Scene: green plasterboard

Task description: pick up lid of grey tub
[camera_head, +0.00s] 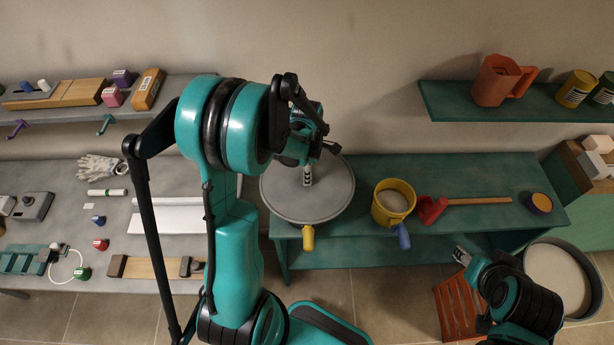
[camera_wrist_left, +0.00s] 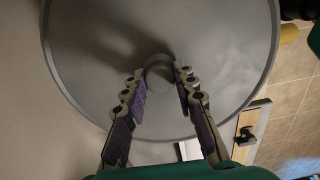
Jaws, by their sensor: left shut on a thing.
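The round grey lid (camera_head: 325,203) shows at the left end of the green bench and fills much of the left wrist view (camera_wrist_left: 100,60). A small round knob (camera_wrist_left: 159,70) stands at its middle. My left gripper (camera_head: 308,180) is over the lid, its two padded fingers (camera_wrist_left: 163,78) shut on the knob. The tub body is hidden under the lid; a yellow handle (camera_head: 308,238) sticks out at the front. I cannot tell whether the lid touches the tub. My right gripper (camera_head: 461,255) is low in front of the bench, too small to read.
A shelf (camera_head: 450,105) hangs above. A grey worktable (camera_head: 115,215) with tools lies left.

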